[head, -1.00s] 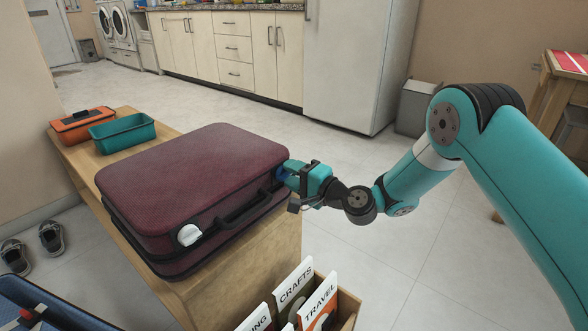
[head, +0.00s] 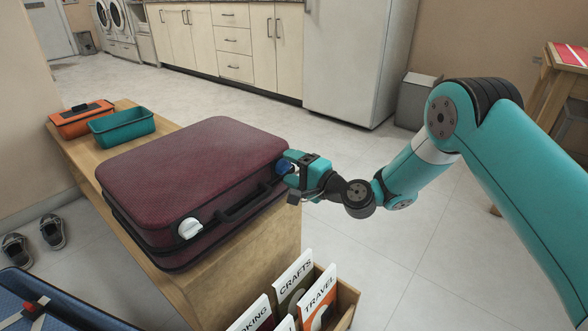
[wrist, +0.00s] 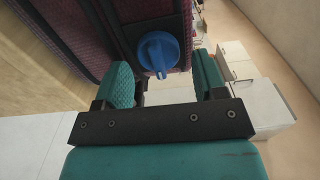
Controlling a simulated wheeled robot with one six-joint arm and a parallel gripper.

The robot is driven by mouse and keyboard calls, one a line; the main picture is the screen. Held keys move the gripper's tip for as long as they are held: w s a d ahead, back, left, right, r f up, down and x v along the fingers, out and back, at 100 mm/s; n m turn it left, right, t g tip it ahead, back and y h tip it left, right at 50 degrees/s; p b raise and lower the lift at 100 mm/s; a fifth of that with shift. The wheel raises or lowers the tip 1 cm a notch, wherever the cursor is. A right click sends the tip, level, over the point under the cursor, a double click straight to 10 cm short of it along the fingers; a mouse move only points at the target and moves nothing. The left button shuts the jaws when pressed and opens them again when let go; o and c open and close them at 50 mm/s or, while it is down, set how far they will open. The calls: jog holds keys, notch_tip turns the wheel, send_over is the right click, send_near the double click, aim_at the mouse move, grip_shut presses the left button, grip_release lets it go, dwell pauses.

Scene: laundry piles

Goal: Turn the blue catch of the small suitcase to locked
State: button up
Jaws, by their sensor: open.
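The small suitcase (head: 190,170) is maroon and lies flat on a wooden bench, its lid down. Its blue catch (head: 284,167) is on the front side near the right end. In the wrist view the blue catch (wrist: 158,52) is a round knob with a raised grip bar, and the suitcase (wrist: 85,30) fills the upper left. A white catch (head: 189,228) is near the left end of the front. My gripper (head: 288,167) is open at the blue catch. In the wrist view my gripper's fingers (wrist: 164,80) stand apart on either side below the knob, not closed on it.
A teal bin (head: 122,130) and an orange box (head: 82,120) stand behind the suitcase on the wooden bench (head: 272,245). A box of labelled folders (head: 345,305) stands at the front. A blue case (head: 60,305) is at lower left.

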jog(key=shift+d, duration=0.1)
jog(key=b+v, duration=1.5)
jog(key=v, duration=0.2)
jog(key=shift+b, duration=0.4)
jog(key=shift+s, duration=0.15)
